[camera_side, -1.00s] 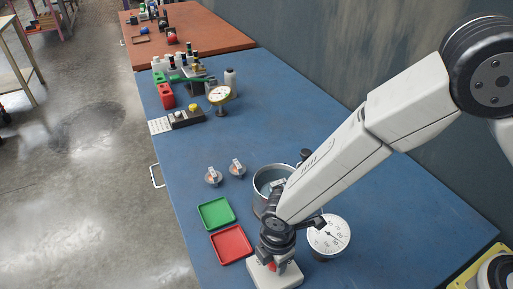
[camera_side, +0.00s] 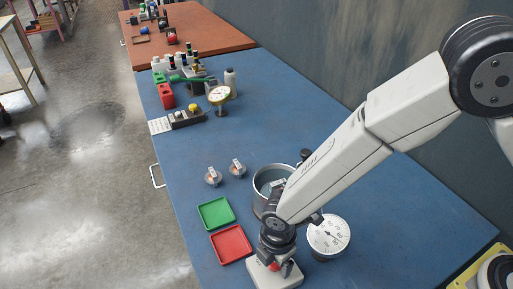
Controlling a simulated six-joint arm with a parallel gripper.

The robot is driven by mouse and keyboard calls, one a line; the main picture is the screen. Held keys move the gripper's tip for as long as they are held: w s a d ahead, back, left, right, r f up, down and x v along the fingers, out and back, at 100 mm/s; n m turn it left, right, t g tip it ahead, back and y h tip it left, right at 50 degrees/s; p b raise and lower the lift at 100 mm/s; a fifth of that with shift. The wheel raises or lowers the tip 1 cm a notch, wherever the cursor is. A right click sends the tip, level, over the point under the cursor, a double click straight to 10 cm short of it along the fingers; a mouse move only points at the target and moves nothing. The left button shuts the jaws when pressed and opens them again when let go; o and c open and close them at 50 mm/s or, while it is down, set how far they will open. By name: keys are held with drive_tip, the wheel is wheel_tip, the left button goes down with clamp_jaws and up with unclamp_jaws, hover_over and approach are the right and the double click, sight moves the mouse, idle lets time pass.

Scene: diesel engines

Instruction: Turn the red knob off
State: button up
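The red knob (camera_side: 274,267) is a small red spot on a white box (camera_side: 262,280) at the bottom middle of the side view, partly covered by my gripper. My gripper (camera_side: 280,263) points down right over the box, with its dark end at the knob. The fingers are small and partly hidden, so I cannot tell whether they are open or shut, or whether they touch the knob. The knob's angle is too small to read.
A red tray (camera_side: 232,258) and a green tray (camera_side: 201,226) lie left of the box. A round white dial gauge (camera_side: 329,248) stands right of it. A metal pot (camera_side: 259,184) and two small grey knobbed parts (camera_side: 213,183) stand behind.

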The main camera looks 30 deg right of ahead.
drive_tip(key=shift+r, duration=0.1)
drive_tip(key=shift+r, duration=3.8)
drive_tip(key=shift+w+d+r, duration=0.15)
drive_tip(key=shift+d, duration=0.25)
drive_tip(key=d+r+m, duration=0.1)
drive_tip(key=d+m, duration=0.2)
drive_tip(key=d, duration=0.1)
drive_tip(key=w+d+r+m, duration=0.1)
drive_tip(key=d+m, duration=0.2)
drive_tip(key=d, duration=0.2)
drive_tip(key=w+d+r+m+t, duration=0.1)
drive_tip(key=d+m, duration=0.2)
drive_tip(key=d, duration=0.2)
drive_tip(key=shift+w+r+m, duration=0.1)
drive_tip(key=shift+r+m, duration=0.1)
drive_tip(key=shift+m, duration=0.1)
drive_tip(key=s+d+r+m, duration=0.1)
drive_tip(key=s+d+m, duration=0.1)
drive_tip(key=d+m, duration=0.3)
drive_tip(key=s+d+r+m+t, duration=0.1)
drive_tip(key=s+d+m, duration=0.2)
drive_tip(key=d+m, duration=0.2)
drive_tip(key=d, duration=0.3)
drive_tip(key=shift+d+m+t, duration=0.3)
drive_tip(key=shift+m, duration=0.1)
